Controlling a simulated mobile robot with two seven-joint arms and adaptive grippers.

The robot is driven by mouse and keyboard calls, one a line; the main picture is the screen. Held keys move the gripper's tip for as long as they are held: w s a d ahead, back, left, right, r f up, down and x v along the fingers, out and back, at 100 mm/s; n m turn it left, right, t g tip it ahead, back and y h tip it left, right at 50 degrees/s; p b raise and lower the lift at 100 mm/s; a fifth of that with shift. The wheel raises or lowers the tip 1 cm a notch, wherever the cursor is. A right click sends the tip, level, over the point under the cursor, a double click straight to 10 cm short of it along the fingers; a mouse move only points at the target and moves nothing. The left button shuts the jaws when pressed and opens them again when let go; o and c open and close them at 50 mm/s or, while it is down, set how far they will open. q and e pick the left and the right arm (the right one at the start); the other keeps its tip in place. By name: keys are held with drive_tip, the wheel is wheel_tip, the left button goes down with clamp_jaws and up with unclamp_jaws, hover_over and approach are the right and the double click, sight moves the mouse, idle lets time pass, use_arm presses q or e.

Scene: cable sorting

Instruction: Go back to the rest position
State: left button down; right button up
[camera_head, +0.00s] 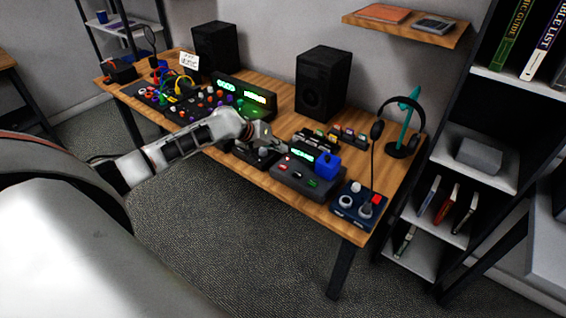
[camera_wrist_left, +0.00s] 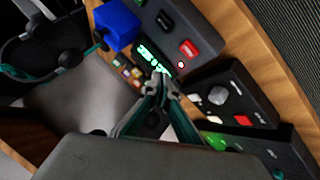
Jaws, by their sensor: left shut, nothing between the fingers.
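My left arm comes in from the left in the head view, and its gripper (camera_head: 278,147) hangs over the front part of the wooden table (camera_head: 283,182). The fingers are close together with nothing between them. In the left wrist view the gripper (camera_wrist_left: 162,92) points toward a dark device with a green display (camera_wrist_left: 153,58). That device (camera_head: 309,178) also shows in the head view, with a blue block (camera_head: 327,165) at its right end. I cannot tell whether the fingertips touch anything. My right gripper is not in view.
Two black speakers (camera_head: 323,83) stand along the wall. A headphone stand (camera_head: 406,125) and a small control box (camera_head: 358,203) are at the table's right end. A mixer with colored knobs and cables (camera_head: 182,92) is at the left. A dark bookshelf (camera_head: 453,148) stands right of the table.

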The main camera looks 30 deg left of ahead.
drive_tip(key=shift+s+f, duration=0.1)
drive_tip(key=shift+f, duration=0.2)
use_arm(q)
drive_tip(key=shift+f, duration=0.1)
idle(0.3)
